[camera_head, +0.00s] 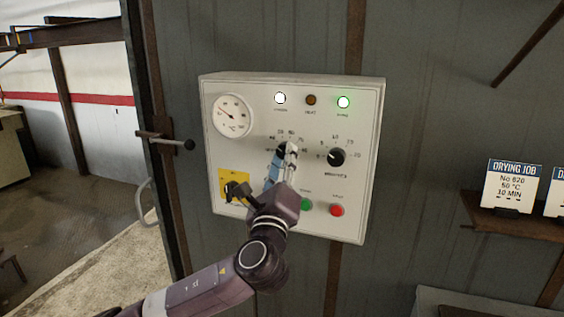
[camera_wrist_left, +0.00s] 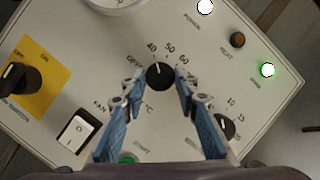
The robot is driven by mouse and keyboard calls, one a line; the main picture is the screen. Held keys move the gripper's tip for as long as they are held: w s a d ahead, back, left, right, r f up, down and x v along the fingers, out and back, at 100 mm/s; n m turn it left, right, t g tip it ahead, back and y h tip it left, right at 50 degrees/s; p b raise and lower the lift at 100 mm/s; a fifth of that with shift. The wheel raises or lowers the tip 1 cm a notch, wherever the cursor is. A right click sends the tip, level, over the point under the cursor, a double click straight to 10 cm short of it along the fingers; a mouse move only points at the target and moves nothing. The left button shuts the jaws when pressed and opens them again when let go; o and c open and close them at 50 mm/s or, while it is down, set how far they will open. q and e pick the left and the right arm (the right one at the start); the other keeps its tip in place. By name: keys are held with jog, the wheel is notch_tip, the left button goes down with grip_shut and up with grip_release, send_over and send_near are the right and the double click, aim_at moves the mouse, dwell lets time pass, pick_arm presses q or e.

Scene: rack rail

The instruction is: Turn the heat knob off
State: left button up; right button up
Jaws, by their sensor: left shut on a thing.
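The heat knob (camera_wrist_left: 160,76) is a round black dial on the white control panel (camera_head: 350,215), with marks OFF, 40, 50, 60 around it. The heat lamp (camera_head: 311,100) looks dark amber and unlit. My right gripper is not in view.
A minutes knob (camera_head: 337,157) is close to the right. A green button (camera_head: 306,204) and red button (camera_head: 337,210) are below. A black switch on a yellow plate (camera_head: 234,178) is lower left. The white power lamp (camera_head: 280,98) and a green lamp (camera_head: 344,102) are lit.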

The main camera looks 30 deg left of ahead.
pick_arm(q)
jog(key=n+g+p, duration=0.1)
jog(key=n, duration=0.2)
jog(key=n+g+p, duration=0.1)
jog(key=n, duration=0.3)
jog(key=n+g+y+p, duration=0.1)
jog(key=n+g+p, duration=0.1)
jog(key=n, duration=0.1)
jog(key=shift+d+r, duration=0.25)
jog(key=shift+r, duration=0.05)
jog(key=shift+n, duration=0.5)
jog(key=o, duration=1.1)
jog(key=shift+o, duration=0.2)
jog(key=r+v, duration=0.1)
jog(key=v, duration=1.1)
jog(key=shift+f, duration=0.5)
jog(key=shift+w+d, duration=0.1)
